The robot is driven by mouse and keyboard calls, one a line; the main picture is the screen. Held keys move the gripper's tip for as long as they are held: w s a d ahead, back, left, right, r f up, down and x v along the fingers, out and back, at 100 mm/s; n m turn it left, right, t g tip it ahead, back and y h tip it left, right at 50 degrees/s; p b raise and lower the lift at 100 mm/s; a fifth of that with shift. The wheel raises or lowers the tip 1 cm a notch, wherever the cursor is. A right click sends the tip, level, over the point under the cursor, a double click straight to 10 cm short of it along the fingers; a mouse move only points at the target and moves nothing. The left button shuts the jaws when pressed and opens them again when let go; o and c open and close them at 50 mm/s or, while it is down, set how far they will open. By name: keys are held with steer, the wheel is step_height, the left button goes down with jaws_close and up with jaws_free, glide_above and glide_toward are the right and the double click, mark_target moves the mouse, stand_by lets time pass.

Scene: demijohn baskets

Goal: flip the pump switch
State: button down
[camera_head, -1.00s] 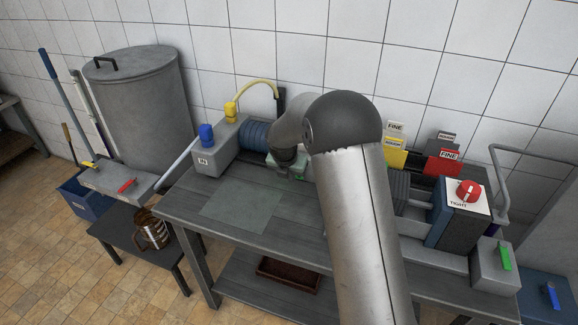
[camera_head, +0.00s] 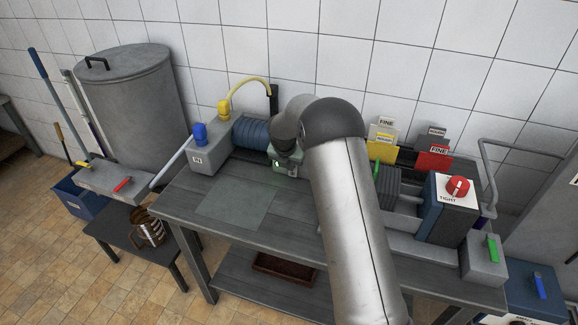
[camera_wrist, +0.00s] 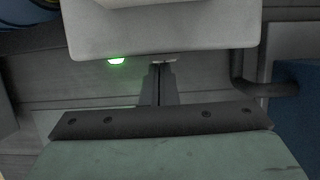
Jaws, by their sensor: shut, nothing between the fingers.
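The pump (camera_head: 252,132) stands at the back of the bench, with a grey housing marked IN and a blue ribbed body. My gripper (camera_wrist: 160,68) is shut and empty. In the wrist view its narrow fingertips are at the lower edge of a pale grey box (camera_wrist: 170,28); I cannot tell whether they touch it. A small green light (camera_wrist: 117,61) glows at that edge, left of the fingertips. In the head view my gripper (camera_head: 286,168) is just right of the pump's blue body, its fingertips hidden. The pump switch's lever is not clearly seen.
The bench (camera_head: 172,205) has free room at its front left. At right stand a filter unit with a red TIGHT knob (camera_head: 457,188), several labelled cards (camera_head: 384,150) and a grey box with a green lever (camera_head: 492,248). A yellow hose (camera_head: 243,88) arches behind the pump.

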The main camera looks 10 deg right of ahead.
steer(key=shift+d+r, duration=0.15)
steer(key=shift+r+p, duration=0.65)
steer(key=shift+r, duration=0.1)
steer(key=shift+f, duration=0.1)
steer(key=shift+s, duration=0.1)
steer(key=b+v, duration=0.2)
steer(key=v, duration=0.9)
steer(key=shift+s+a, duration=0.35)
steer(key=shift+s, duration=0.05)
